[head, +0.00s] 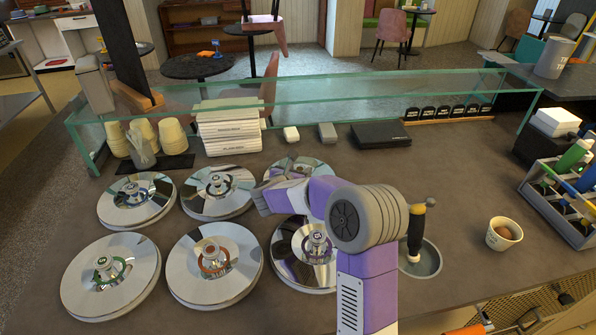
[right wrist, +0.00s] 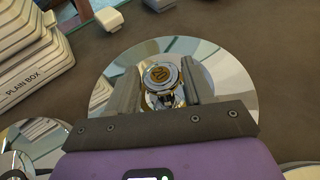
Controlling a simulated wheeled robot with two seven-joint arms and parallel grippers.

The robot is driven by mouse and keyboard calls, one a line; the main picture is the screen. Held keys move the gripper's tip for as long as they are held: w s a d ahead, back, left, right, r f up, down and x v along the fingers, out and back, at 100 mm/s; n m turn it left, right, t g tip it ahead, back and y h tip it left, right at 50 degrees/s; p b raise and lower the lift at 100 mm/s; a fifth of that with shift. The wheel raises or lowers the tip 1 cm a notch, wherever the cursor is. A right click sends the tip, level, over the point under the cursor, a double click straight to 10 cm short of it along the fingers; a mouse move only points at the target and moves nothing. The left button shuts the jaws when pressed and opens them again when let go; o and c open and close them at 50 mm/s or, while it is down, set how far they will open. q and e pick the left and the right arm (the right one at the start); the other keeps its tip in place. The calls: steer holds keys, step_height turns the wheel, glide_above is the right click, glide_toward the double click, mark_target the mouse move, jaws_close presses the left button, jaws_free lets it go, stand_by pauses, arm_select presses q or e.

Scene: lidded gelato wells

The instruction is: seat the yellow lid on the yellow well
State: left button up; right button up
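A shiny round lid (head: 309,163) with a gold-yellow knob top lies at the right end of the back row, partly hidden behind my right arm. In the right wrist view, the same lid (right wrist: 225,75) fills the middle, and its knob (right wrist: 161,77) is between the two fingers of my right gripper (right wrist: 160,85). The fingers are apart on either side of the knob, with small gaps showing. In the head view my right gripper (head: 264,196) is low over this lid's near left side. The yellow well is not visible as an open hole. My left gripper is out of view.
Other shiny lids stand close by: back left (head: 137,200), back middle (head: 217,191), front left (head: 111,278), front middle (head: 214,264) and front right (head: 308,252). A glass guard (head: 330,90) and stacked boxes (head: 228,128) are behind. A scoop (head: 416,235) and cup (head: 503,233) stand right.

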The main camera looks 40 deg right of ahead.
steer(key=o, duration=0.6)
steer(key=shift+c, duration=0.2)
steer(key=shift+a, duration=0.1)
steer(key=shift+p+v, duration=0.3)
steer(key=shift+v, duration=3.7)
